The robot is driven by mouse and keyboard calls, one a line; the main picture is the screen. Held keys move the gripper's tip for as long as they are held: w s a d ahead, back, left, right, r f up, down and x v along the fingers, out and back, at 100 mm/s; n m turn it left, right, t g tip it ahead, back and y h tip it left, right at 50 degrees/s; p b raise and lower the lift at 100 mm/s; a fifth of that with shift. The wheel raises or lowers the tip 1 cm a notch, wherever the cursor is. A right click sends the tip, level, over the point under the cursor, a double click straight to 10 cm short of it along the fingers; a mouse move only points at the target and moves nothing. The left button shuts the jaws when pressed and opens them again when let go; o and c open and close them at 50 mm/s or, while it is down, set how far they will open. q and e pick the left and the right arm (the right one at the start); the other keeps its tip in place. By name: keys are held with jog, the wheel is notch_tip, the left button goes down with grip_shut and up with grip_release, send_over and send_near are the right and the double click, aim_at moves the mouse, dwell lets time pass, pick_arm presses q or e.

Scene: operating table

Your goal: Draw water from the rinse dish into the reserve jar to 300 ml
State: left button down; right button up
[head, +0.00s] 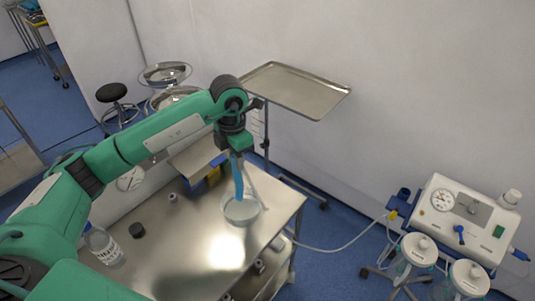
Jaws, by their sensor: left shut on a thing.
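My left gripper (236,152) is above the steel table, shut on a slim blue suction wand (238,178). The wand points down, its lower end at the round rinse dish (241,217); whether the tip touches the water is too small to tell. A pale hose runs beside the wand. Two clear jars with white lids, one on the left (417,252) and one on the right (467,281), stand by the suction machine (455,222) at the right. I cannot tell which is the reserve jar, nor read its level. My right gripper is out of view.
The steel table (190,240) bears a labelled water bottle (104,246) and a small dark cap (136,230). A pale hose (335,248) crosses from the table to the machine's yellow connector (392,214). A tray stand (296,90) is behind. The table's front middle is bare.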

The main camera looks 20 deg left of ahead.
aim_at(238, 176)
pick_arm(q)
jog(key=shift+f, duration=0.6)
jog(key=shift+f+b, duration=0.1)
jog(key=shift+b, duration=0.25)
jog(key=shift+f+b, duration=2.7)
jog(key=shift+f, duration=0.3)
dwell(1.0)
notch_tip(238, 176, up, 10)
jog(key=p, duration=0.5)
jog(key=shift+r, duration=0.1)
dwell(1.1)
